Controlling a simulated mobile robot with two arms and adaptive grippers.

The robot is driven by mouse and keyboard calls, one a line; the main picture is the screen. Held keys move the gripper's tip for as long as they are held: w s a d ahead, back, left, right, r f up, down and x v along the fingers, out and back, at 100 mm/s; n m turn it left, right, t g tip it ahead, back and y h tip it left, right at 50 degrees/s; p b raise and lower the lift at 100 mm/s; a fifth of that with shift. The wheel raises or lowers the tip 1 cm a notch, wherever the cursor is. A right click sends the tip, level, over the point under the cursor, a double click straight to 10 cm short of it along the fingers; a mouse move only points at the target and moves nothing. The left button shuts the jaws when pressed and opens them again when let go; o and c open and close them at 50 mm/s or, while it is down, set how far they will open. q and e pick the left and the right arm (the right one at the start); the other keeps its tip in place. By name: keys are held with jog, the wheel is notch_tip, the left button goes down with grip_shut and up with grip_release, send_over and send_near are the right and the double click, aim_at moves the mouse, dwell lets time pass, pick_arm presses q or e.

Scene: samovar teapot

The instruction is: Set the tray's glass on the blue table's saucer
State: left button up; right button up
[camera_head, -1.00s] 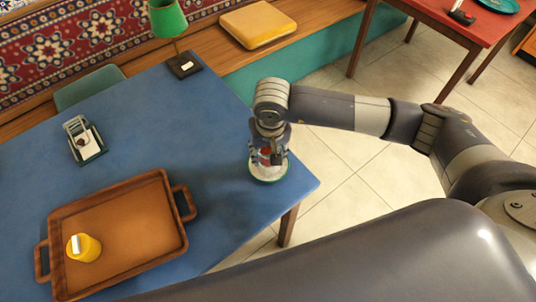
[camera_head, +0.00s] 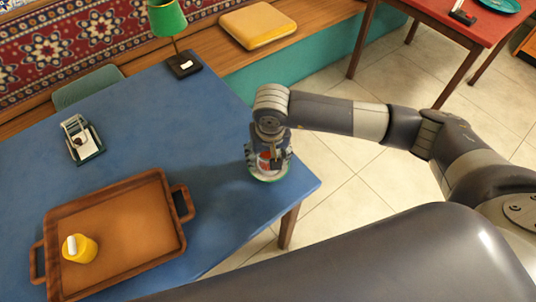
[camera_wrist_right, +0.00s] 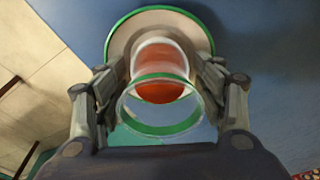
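The glass (camera_wrist_right: 160,88), clear with a green band and a red-brown drink in it, stands upright on the saucer in the right wrist view. The saucer (camera_wrist_right: 117,45) is pale with a green rim and lies near the right corner of the blue table (camera_head: 130,115); its edge also shows in the head view (camera_head: 268,179). My right gripper (camera_head: 268,160) is down over the glass, with its fingers (camera_wrist_right: 160,75) on either side, spread and seemingly just clear of it. In the head view the gripper hides most of the glass. My left gripper is out of view.
A brown tray (camera_head: 125,225) holds a yellow cup-like item (camera_head: 80,249) at the front left. A small holder (camera_head: 82,139) and a green lamp (camera_head: 168,20) stand farther back. The table's right edge is close to the saucer. A red table (camera_head: 440,20) is at the back right.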

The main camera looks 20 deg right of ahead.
jog(key=shift+r+p, duration=0.4)
jog(key=shift+p, duration=0.25)
notch_tip(320, 180, up, 12)
jog(key=s+b, duration=0.2)
jog(key=shift+f, duration=0.15)
jog(key=shift+a+f, duration=0.1)
